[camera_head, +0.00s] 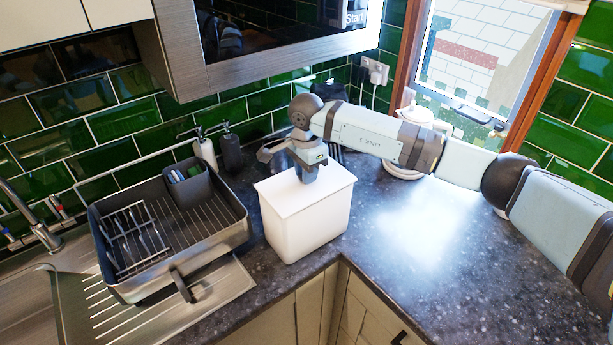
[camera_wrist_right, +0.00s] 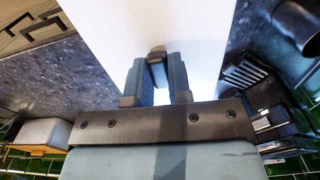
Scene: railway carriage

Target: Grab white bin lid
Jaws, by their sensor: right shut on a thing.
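The white bin (camera_head: 310,229) is a box standing on the dark worktop at the inner corner of the counter. Its flat white lid (camera_head: 282,191) lies on top and looks level, with no clear gap to the bin. My right gripper (camera_head: 308,176) points down onto the lid's middle and is shut on it. In the right wrist view my gripper (camera_wrist_right: 157,75) has its fingers around a small dark part over the white lid (camera_wrist_right: 205,45); the fingers partly hide that grip. My left gripper is not in view.
A dish rack (camera_head: 130,265) with a cutlery holder (camera_head: 188,184) stands left of the bin, by the sink tap (camera_head: 42,232). Soap bottles (camera_head: 206,152) stand behind. A white kettle (camera_head: 402,160) is at the back right. The worktop at right (camera_head: 435,250) is clear.

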